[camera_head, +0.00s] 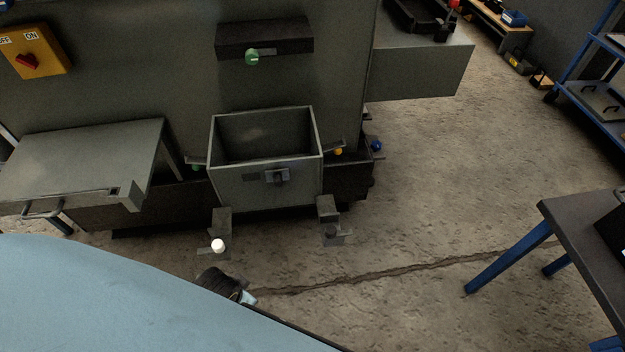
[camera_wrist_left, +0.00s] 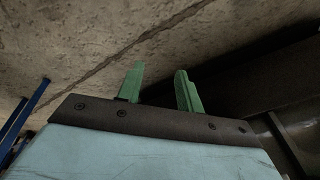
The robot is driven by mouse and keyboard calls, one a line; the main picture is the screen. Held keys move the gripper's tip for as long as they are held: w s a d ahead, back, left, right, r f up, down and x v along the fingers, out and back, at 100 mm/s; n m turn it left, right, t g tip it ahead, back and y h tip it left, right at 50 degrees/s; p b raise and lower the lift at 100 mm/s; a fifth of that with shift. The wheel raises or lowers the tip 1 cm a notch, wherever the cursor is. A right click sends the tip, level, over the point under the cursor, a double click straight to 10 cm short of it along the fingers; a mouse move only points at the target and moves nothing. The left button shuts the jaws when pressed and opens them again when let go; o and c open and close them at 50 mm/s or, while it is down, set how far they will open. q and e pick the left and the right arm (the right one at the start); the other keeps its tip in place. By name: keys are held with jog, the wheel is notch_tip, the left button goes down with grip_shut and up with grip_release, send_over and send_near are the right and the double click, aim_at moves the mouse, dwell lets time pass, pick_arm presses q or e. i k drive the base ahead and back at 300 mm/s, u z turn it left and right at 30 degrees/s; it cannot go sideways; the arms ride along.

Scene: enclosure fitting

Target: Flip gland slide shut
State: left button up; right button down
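An open grey box (camera_head: 222,188) is at the middle of the head view. On its front wall is a small dark fitting with a protruding knob (camera_head: 279,178), beside a dark patch; this may be the gland slide, but its position is too small to tell. My left gripper (camera_wrist_left: 160,78) shows in the left wrist view with its two green fingers apart and nothing between them. Floor lies behind the fingers. In the head view my blue arm covers the lower left, and the fingers cannot be made out. My right gripper is not in view.
A grey lidded unit with a handle (camera_head: 42,210) stands left of the box. Two small brackets (camera_head: 327,208) stick out below the box front. A yellow switch panel (camera_head: 35,50) is at upper left. A blue-legged table (camera_head: 575,215) stands at right; the floor between is clear.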

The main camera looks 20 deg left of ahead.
aim_at(277, 176)
jog(key=k, duration=0.7)
jog(key=u, duration=0.95)
jog(key=i, duration=0.55)
jog(key=u, duration=0.05)
